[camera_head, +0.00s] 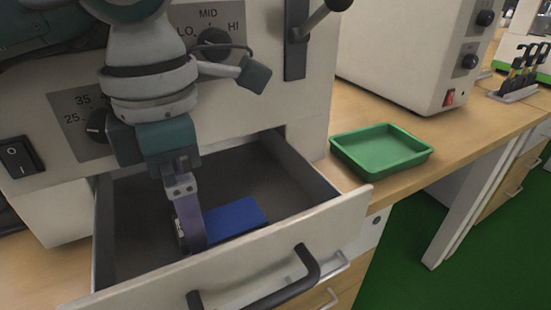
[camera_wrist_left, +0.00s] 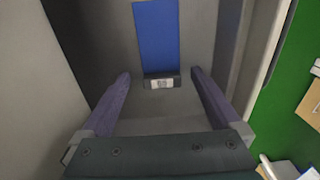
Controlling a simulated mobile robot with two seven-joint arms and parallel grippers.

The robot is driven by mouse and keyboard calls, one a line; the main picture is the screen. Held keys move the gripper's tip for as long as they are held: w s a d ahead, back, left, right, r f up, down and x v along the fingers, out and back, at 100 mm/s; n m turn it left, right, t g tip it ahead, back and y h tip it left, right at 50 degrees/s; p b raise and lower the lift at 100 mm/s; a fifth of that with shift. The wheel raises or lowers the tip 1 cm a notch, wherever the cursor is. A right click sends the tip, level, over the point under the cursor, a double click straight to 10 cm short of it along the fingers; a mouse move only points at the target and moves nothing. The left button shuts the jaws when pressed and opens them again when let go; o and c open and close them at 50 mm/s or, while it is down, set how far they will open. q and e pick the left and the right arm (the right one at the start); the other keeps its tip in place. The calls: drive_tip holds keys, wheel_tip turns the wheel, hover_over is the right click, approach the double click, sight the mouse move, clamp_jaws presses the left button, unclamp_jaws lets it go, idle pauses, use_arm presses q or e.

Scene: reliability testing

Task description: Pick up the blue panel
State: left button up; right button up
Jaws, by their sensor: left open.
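The blue panel (camera_head: 235,218) lies flat on the floor of the open grey drawer, near the drawer's front wall. In the left wrist view the panel (camera_wrist_left: 157,35) extends away from me, with a dark end piece bearing a light label (camera_wrist_left: 160,82) at its near end. My left gripper (camera_head: 190,240) reaches down into the drawer at the panel's left end and hides part of it. In the left wrist view its two purple fingers (camera_wrist_left: 160,85) are apart, one to each side of the panel's near end, with gaps on both sides. My right gripper is not in view.
The drawer (camera_head: 330,218) has raised walls and a front with a dark handle (camera_head: 285,285). A machine with knobs and a switch (camera_head: 20,157) stands above it. An empty green tray (camera_head: 380,150) sits on the wooden bench to the right, before a white box (camera_head: 405,50).

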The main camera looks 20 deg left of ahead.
use_arm(q)
drive_tip(key=shift+a+f, duration=0.1)
drive_tip(key=shift+f, duration=0.1)
drive_tip(key=shift+s, duration=0.1)
drive_tip(key=shift+c, duration=0.3)
drive_tip(key=shift+d, duration=0.2)
drive_tip(key=shift+c, duration=0.7)
drive_tip(key=c, duration=1.2)
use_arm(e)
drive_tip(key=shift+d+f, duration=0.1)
use_arm(q)
drive_tip(key=shift+a+r, duration=0.1)
drive_tip(key=shift+c, duration=0.2)
